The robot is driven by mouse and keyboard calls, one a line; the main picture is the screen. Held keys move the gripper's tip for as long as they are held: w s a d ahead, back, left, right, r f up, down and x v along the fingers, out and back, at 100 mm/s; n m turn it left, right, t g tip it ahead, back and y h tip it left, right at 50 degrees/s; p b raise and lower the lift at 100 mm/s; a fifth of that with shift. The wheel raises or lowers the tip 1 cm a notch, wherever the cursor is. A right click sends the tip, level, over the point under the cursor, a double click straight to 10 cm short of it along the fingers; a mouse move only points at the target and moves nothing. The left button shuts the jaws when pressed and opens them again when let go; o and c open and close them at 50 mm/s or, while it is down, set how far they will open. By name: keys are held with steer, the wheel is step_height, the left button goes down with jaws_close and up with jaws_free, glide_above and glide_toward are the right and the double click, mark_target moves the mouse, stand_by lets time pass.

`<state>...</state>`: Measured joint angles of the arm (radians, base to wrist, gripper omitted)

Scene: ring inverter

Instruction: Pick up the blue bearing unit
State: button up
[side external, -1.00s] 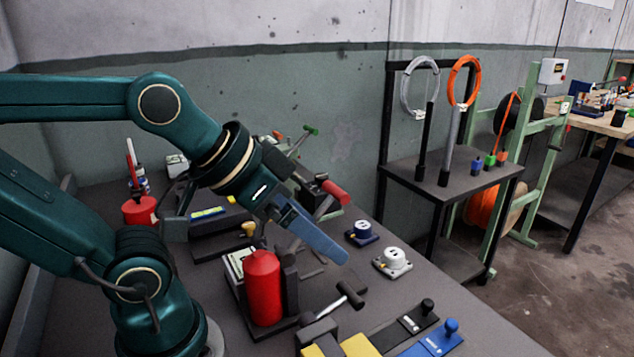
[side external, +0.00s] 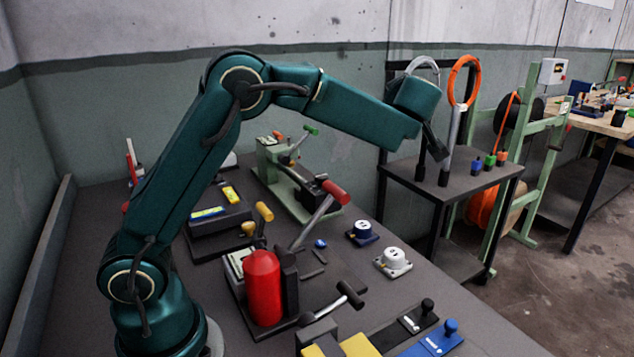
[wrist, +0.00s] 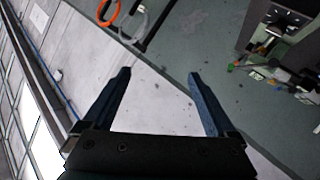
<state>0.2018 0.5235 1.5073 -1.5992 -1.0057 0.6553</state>
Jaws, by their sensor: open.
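The blue bearing unit (side external: 362,232) has a blue base and a white round top. It sits on the dark bench, right of centre in the side view. I cannot make it out in the wrist view. My gripper (wrist: 159,73) is open with nothing between its two blue fingers, and it faces the wall. In the side view my arm's end is high up, above and to the right of the bearing unit and well clear of it. The fingers are mostly hidden there.
A similar white bearing unit (side external: 393,262) sits just right of the blue one. A red cylinder (side external: 263,287), a red-handled lever (side external: 320,215) and a dark hammer-like handle (side external: 340,300) stand nearby. A black stand (side external: 455,185) with an orange ring (side external: 464,80) is behind.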

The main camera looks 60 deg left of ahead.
step_height(320, 180, down, 14)
steer(key=s+n+g+y, duration=0.1)
steer(key=s+g, duration=0.1)
steer(key=g, duration=0.4)
steer(key=m+g, duration=0.1)
glide_toward(366, 228)
steer(key=x, duration=0.5)
steer(key=shift+f, duration=0.1)
steer(key=shift+x, duration=2.5)
jaws_close()
